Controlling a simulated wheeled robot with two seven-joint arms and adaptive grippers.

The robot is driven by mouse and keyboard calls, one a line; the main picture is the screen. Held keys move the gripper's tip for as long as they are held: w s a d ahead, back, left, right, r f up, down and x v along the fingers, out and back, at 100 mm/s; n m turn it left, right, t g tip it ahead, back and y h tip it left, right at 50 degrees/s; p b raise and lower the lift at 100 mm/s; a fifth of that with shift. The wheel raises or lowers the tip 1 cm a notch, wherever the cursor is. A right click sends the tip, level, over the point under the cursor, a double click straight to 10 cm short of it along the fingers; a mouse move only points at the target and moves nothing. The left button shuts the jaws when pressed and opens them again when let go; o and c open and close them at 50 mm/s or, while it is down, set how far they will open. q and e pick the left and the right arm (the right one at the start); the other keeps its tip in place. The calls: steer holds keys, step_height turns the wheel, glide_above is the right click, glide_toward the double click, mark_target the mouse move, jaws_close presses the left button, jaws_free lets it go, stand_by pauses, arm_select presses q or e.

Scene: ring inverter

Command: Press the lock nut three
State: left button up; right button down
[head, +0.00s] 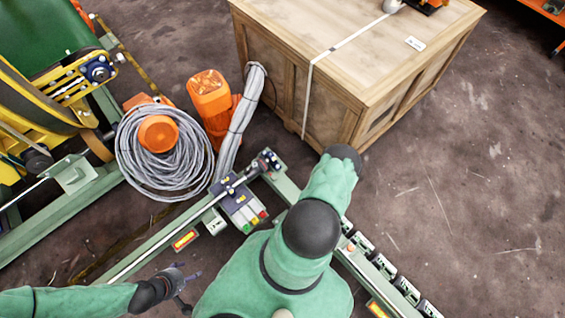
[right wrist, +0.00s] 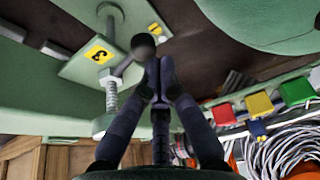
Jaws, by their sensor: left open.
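In the right wrist view a yellow label (right wrist: 98,54) with a dark mark like a turned 3 sits on a green plate. By it is a lock nut (right wrist: 110,88), a threaded bolt with a grey lever ending in a black ball knob (right wrist: 143,46). My right gripper (right wrist: 156,68) is shut, its fingertips together just in front of the knob; I cannot tell whether they touch. In the head view my right arm hides this gripper and the nut. My left gripper (head: 182,282) is open and empty beside the green rail.
A control box (head: 242,210) with coloured buttons stands on the rail; its red button (right wrist: 223,115) shows in the right wrist view. Coiled grey cable (head: 185,165) and an orange motor (head: 210,98) lie behind it. A wooden crate (head: 270,62) stands at the back. The floor at right is clear.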

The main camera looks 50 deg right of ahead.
arm_select(q)
steer(key=shift+f, duration=0.2)
arm_select(e)
steer(key=shift+s+a, duration=0.15)
steer(key=shift+s, duration=0.35)
